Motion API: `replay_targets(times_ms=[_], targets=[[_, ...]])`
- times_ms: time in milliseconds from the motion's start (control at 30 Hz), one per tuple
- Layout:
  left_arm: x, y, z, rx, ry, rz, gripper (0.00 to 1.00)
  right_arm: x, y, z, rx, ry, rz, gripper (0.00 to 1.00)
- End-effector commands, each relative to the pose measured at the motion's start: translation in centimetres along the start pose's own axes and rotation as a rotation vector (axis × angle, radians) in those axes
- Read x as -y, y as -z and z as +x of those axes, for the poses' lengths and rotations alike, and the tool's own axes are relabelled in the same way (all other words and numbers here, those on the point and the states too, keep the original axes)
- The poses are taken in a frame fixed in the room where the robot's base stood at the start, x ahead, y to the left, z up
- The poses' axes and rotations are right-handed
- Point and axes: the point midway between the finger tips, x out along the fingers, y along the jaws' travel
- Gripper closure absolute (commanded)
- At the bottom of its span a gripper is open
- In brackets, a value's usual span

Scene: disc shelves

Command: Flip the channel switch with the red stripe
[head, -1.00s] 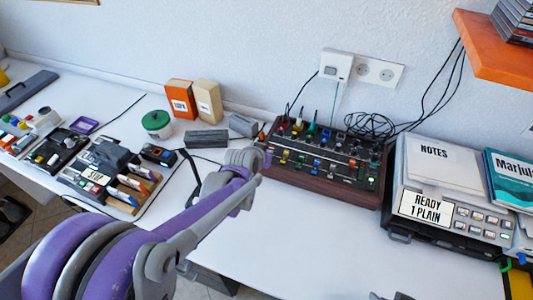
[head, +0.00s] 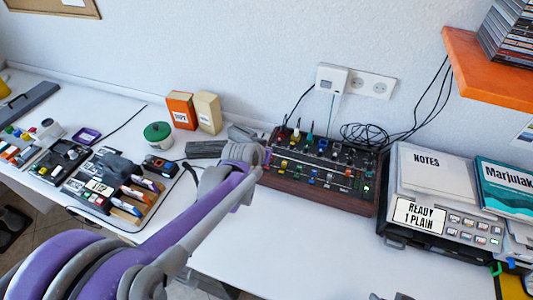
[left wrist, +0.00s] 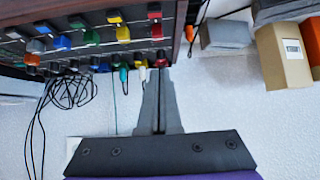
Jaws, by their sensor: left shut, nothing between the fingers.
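The mixer (head: 310,194), a dark panel with a wooden front and coloured knobs and switches, stands on the table against the wall. In the left wrist view its panel (left wrist: 75,50) fills the upper left, with rows of blue, green, yellow and red caps. A column of red caps (left wrist: 156,31) runs near its end; I cannot tell any stripe marking. My left gripper (left wrist: 161,74) is shut and empty, its tips right by the red knob (left wrist: 162,60) at the panel's edge; contact is unclear. In the head view my left wrist hides the gripper and the mixer's left end.
Cables (head: 365,133) lie behind the mixer. Right of it stands a grey device (head: 395,230) reading "READY 1 PLAIN". Grey blocks (head: 205,149) and a green pot (head: 158,136) are left. Small dark tips at the bottom edge may be my right gripper.

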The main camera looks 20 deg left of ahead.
Motion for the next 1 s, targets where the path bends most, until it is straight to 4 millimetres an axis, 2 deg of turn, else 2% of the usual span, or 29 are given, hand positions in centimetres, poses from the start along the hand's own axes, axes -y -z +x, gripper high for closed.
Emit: replay_targets(times_ms=[33,200,400,600,1000], targets=[[0.0,0.1,-1.2,0.000,0.000,0.000,1.00,0.0,0.0,-0.1,0.000,0.000,0.000,0.44],[0.0,0.8,-4.4,0.000,0.000,0.000,1.00,0.0,0.2,-0.4,-0.002,0.000,0.000,0.44],[0.0,1.3,-6.8,0.000,0.001,-0.001,1.00,0.0,0.5,-0.7,-0.003,0.000,0.000,0.44],[0.0,1.4,-7.5,0.000,0.000,0.000,1.00,0.0,0.5,-0.8,-0.003,0.000,0.000,0.44],[0.0,1.4,-7.4,0.000,0.000,0.000,1.00,0.0,0.5,-0.8,-0.003,0.000,0.000,0.44]])
